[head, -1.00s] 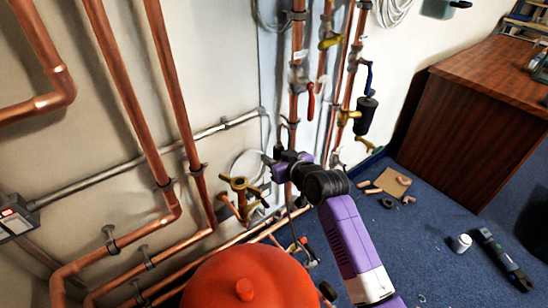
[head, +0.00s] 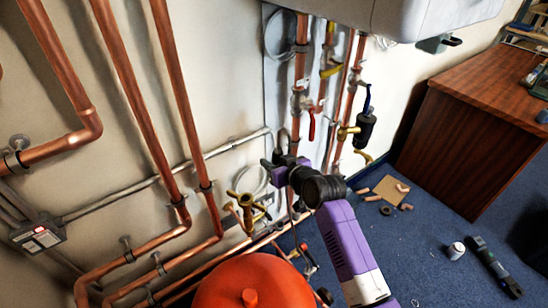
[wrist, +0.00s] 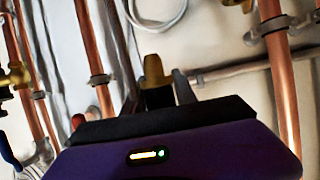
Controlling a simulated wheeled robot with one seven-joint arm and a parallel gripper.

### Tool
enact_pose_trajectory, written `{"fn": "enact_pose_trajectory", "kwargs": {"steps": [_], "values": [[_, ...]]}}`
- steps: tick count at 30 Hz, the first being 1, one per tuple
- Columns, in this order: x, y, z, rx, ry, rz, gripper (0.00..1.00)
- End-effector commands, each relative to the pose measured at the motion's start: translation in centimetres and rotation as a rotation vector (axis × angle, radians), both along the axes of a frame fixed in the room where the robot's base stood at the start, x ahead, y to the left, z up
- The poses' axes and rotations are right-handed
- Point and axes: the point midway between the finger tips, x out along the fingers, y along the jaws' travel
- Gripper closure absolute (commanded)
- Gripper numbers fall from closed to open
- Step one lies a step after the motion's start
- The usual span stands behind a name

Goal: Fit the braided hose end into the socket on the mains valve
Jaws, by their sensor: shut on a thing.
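My gripper (head: 274,166), on my purple and black arm, is in front of the pipe wall at mid-picture in the head view. In the wrist view its dark fingers (wrist: 158,92) are shut on a brass-coloured piece, which looks like the hose end (wrist: 154,70). A grey curved length, perhaps the braided hose (head: 283,137), shows just above the gripper in the head view. A brass valve with a cross-shaped handle, perhaps the mains valve (head: 247,203), is below and left of the gripper, apart from it. Its socket cannot be made out.
Copper pipes (head: 133,95) run down the wall at left. A red lever valve (head: 311,125) is right of the gripper. A red rounded vessel (head: 250,285) stands below. A wooden desk (head: 470,140) and loose parts on the blue floor (head: 415,245) are at right.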

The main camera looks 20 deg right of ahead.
Motion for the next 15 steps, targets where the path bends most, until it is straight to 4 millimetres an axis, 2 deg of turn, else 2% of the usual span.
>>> {"fn": "enact_pose_trajectory", "kwargs": {"steps": [1,6,11,15], "values": [[0.0,0.0,1.4,0.003,0.002,0.0,1.0],[0.0,-0.2,2.6,0.003,0.002,-0.004,1.0],[0.0,-0.6,3.1,-0.001,-0.002,-0.008,1.0],[0.1,-1.3,2.5,-0.014,-0.013,-0.015,1.0]]}}
